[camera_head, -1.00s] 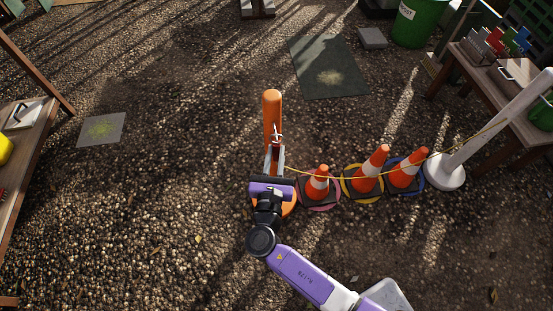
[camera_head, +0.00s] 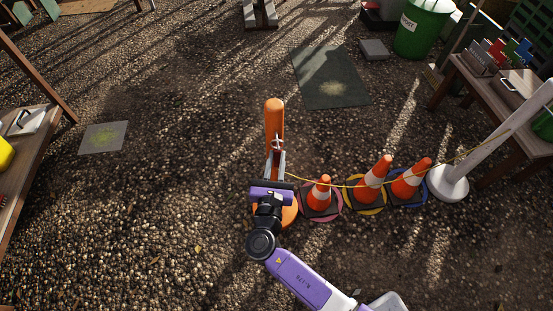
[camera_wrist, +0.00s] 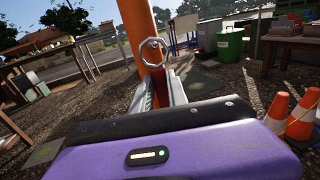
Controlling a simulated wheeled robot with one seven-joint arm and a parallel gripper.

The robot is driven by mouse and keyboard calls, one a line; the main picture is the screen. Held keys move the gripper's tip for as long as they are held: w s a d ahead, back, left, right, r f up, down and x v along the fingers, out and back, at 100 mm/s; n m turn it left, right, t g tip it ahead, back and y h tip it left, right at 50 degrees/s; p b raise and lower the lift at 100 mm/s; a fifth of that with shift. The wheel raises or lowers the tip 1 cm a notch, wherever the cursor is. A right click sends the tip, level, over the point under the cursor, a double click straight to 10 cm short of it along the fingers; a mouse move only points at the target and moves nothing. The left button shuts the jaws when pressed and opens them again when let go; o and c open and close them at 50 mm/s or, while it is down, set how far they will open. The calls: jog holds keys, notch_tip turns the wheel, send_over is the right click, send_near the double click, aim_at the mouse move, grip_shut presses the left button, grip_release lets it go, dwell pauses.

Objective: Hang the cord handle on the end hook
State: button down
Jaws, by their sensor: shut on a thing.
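The orange end post (camera_head: 274,115) stands upright on an orange round base (camera_head: 290,213). My gripper (camera_head: 276,158) is directly in front of the post, shut on the cord handle, whose dark red part (camera_wrist: 186,65) shows between the fingers in the wrist view. A pale metal ring (camera_wrist: 152,50) shows just beyond the fingertips, against the orange post. I cannot tell whether the ring is on the hook or only in front of it; the hook is not clearly distinct. The yellow cord (camera_head: 340,186) runs from my gripper to the white post (camera_head: 490,150).
Three orange-and-white cones stand right of my gripper under the cord, the nearest cone (camera_head: 320,194) close by. A wooden table (camera_head: 515,125) is at the right and another (camera_head: 25,170) at the left. A dark mat (camera_head: 330,75) lies behind.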

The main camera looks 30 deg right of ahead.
jog(key=c, duration=1.2)
grip_release()
jog(key=shift+c, duration=0.2)
jog(key=shift+s+a, duration=0.1)
jog(key=p+v, duration=0.1)
jog(key=v, duration=0.6)
jog(key=shift+s, duration=0.25)
jog(key=shift+a, duration=0.15)
